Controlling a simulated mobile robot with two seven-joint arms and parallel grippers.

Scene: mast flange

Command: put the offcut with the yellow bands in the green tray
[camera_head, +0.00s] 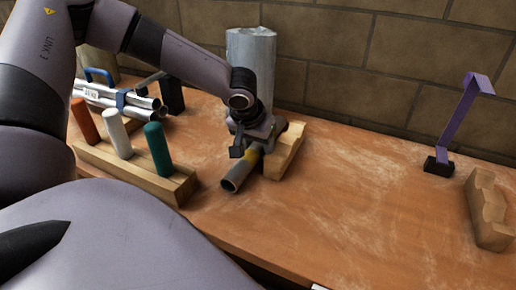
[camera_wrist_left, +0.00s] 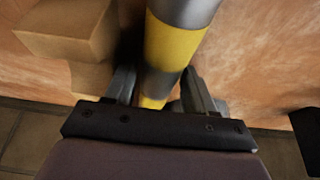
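The offcut with the yellow bands, a grey pipe (camera_head: 235,178), lies slanted on the bench next to a notched wooden block. One yellow band shows below my left gripper (camera_head: 250,146); the far end is hidden by it. In the left wrist view the pipe (camera_wrist_left: 174,45) runs between the fingers of my left gripper (camera_wrist_left: 158,88), with two yellow bands showing. The fingers stand on either side of it, with narrow gaps visible, so the gripper looks open around it. I see no green tray. My right gripper is not in view.
The notched wooden block (camera_head: 286,150) is close beside the gripper. A wooden rack (camera_head: 150,178) with orange, white and green rods stands left. A silver cylinder (camera_head: 251,65) is behind. A purple bracket (camera_head: 456,120) and another notched block (camera_head: 487,212) stand right. The bench between is clear.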

